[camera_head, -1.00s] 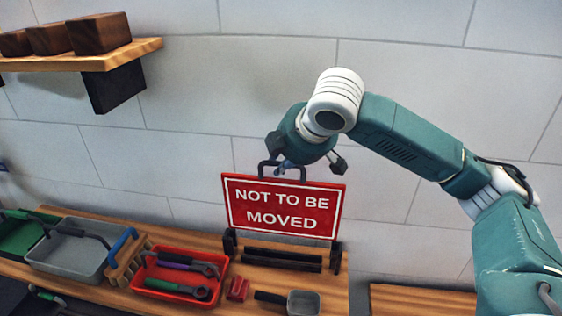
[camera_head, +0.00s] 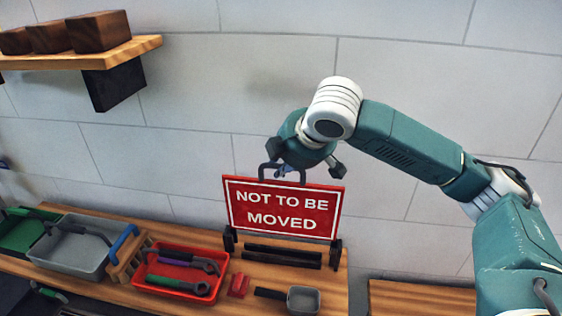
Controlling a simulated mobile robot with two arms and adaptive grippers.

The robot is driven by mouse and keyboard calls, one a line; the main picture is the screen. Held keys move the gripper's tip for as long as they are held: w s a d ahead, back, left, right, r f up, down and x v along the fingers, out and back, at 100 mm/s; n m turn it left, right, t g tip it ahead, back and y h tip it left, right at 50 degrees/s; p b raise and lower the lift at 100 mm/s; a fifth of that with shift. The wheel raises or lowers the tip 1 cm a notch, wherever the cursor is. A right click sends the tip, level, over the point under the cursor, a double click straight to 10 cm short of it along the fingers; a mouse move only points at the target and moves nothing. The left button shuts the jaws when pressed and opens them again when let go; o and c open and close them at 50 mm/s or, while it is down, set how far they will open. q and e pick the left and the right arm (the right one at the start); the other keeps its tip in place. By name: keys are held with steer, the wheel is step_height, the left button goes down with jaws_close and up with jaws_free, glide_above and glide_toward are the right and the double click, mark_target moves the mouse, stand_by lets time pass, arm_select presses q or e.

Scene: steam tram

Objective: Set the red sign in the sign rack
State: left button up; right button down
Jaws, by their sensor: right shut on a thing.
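The red sign (camera_head: 284,232) reads "NOT TO BE MOVED" and has a dark handle on its top edge. It hangs upright, tilted slightly in the picture. My right gripper (camera_head: 284,173) is shut on the sign's handle. The sign rack (camera_head: 283,255) is a dark stand on the wooden bench, with a short post at each end and dark bars between. The sign's lower edge is at the rack's posts in the picture; I cannot tell whether it touches them. My left gripper is not in view.
On the bench (camera_head: 335,296) a red tray (camera_head: 142,279) holds tools, beside a brush (camera_head: 127,262) and a grey tub (camera_head: 68,252). A small red block (camera_head: 239,285) and a grey scoop (camera_head: 303,300) lie before the rack. A shelf (camera_head: 138,47) with wooden blocks is at upper left.

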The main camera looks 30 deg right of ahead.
mark_target(282, 182)
steer(key=shift+f, duration=0.3)
steer(key=shift+f+b, duration=0.4)
steer(key=shift+f, duration=0.65)
steer(key=shift+f+b, duration=0.7)
steer(key=shift+f, duration=0.7)
steer(key=shift+f, duration=1.4)
steer(key=shift+f+b, duration=0.15)
steer(key=shift+b, duration=0.15)
